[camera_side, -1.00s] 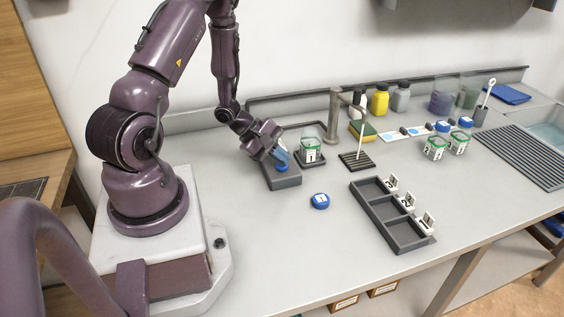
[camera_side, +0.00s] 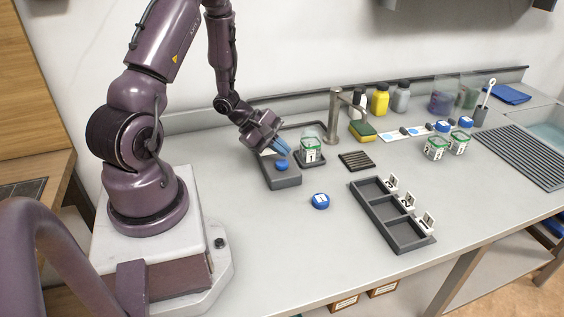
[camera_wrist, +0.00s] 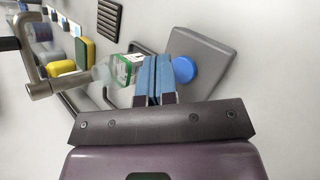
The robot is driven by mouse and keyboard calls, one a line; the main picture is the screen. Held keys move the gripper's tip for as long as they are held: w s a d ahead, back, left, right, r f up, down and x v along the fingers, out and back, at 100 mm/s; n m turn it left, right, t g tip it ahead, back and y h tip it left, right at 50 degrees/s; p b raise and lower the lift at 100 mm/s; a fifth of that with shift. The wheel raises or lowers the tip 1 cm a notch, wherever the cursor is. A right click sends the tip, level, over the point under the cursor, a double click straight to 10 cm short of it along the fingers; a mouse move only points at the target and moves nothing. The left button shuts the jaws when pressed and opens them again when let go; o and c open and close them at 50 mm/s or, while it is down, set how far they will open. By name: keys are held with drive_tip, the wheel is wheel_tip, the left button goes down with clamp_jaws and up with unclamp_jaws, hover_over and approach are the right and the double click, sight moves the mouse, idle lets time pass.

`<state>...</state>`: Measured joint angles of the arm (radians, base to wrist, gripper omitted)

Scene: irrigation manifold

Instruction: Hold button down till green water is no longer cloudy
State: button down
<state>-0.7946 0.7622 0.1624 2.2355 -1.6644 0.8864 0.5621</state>
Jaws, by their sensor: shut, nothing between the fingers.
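The round blue button (camera_side: 282,165) sits on a grey box (camera_side: 287,182); it also shows in the wrist view (camera_wrist: 185,70). My gripper (camera_side: 283,150) is shut and empty, with its blue fingers just above the button and apart from it. In the wrist view its fingers (camera_wrist: 153,80) are together, to the left of the button. A clear jar marked 1 (camera_side: 311,148), with a green and white label, stands on a dark stand right of the box. Its contents look pale; their clarity is hard to judge. No stream shows below the tap (camera_side: 335,115).
A dark drain grate (camera_side: 356,161) lies below the tap's spout. A blue lid (camera_side: 320,201) lies in front of the button box. A three-part grey tray (camera_side: 404,235) is at front right. Jars with green labels (camera_side: 436,148) stand further right. The front-middle counter is clear.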

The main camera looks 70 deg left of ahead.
sight(281, 163)
drive_tip(key=shift+r, duration=2.25)
drive_tip(key=s+d+r+m+g+y, duration=0.1)
drive_tip(key=s+d+r+m, duration=0.3)
drive_tip(key=d+r+m, duration=0.5)
drive_tip(key=s+d+r+m+g+y, duration=0.1)
drive_tip(key=s+d+r+m, duration=0.4)
drive_tip(key=d+r+m, duration=0.5)
wheel_tip(281, 163, up, 4)
drive_tip(key=m+y, duration=0.1)
drive_tip(key=m, duration=0.2)
drive_tip(key=shift+f+g+y, duration=0.15)
drive_tip(key=shift+g+y, duration=0.25)
